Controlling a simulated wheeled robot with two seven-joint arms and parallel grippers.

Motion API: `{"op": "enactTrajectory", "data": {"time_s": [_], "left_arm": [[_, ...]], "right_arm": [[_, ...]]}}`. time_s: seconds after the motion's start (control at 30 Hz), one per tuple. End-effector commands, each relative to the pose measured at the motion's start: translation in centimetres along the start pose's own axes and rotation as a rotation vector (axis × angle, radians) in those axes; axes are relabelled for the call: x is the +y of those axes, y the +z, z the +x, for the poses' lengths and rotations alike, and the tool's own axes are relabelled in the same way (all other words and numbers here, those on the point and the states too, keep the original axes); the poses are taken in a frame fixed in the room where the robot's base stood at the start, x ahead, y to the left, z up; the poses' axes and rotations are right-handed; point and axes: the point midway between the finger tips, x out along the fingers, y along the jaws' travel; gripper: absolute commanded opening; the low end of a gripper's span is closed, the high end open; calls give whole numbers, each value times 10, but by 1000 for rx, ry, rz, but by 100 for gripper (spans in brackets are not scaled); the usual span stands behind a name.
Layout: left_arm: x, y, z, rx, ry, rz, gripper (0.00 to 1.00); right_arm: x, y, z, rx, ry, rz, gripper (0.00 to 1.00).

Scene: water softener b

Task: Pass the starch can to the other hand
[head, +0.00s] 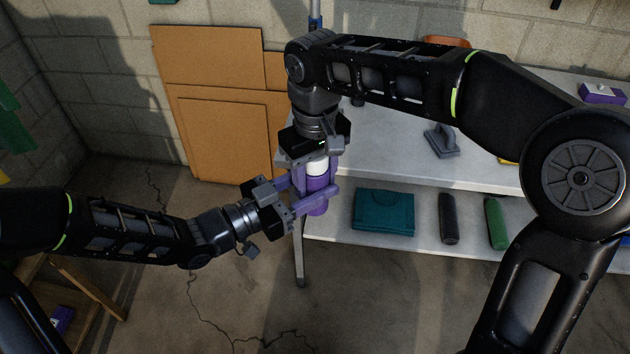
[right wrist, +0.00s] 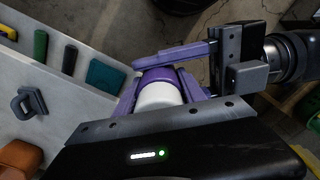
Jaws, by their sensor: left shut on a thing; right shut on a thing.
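The starch can (head: 317,184) is purple with a white top and stands upright in mid-air in front of the white shelf. My right gripper (head: 318,174) comes from above and is shut on its upper part. My left gripper (head: 312,197) comes from the left and is shut on its lower part, with its purple fingers on either side. In the right wrist view, the can (right wrist: 160,92) shows its white top between the right gripper's fingers (right wrist: 158,100), and the left gripper (right wrist: 180,62) reaches it from the right. The can's underside is hidden in that view.
A white two-level shelf (head: 385,140) stands behind the can. A teal case (head: 384,212), a dark bottle (head: 448,218) and a green bottle (head: 496,222) are on its lower level. A grey tool (head: 441,141) lies on top. Cardboard sheets (head: 222,130) lean on the wall.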

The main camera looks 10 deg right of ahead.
Motion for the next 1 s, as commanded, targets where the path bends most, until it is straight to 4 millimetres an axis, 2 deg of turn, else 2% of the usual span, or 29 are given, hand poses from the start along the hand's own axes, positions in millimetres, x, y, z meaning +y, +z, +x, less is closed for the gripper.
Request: {"op": "enactTrajectory", "data": {"time_s": [0.1, 0.2, 0.23, 0.5, 0.83, 0.93, 1.0], "left_arm": [[0, 0, 0, 0, 0, 0, 0], [0, 0, 0, 0, 0, 0, 0], [0, -1, 0, 2, 1, 1, 0], [0, -1, 0, 2, 1, 1, 0], [0, -1, 0, 2, 1, 1, 0], [0, -1, 0, 2, 0, 1, 0], [0, -1, 0, 2, 0, 1, 0]], "right_arm": [[0, 0, 0, 1, 0, 0, 0], [0, 0, 0, 1, 0, 0, 0], [0, 0, -1, 1, 0, 0, 50], [0, 0, 0, 1, 0, 0, 72], [0, 0, -4, 9, 5, -8, 73], [0, -2, -16, 40, 21, -36, 73], [0, -3, -32, 78, 43, -72, 73]]}}
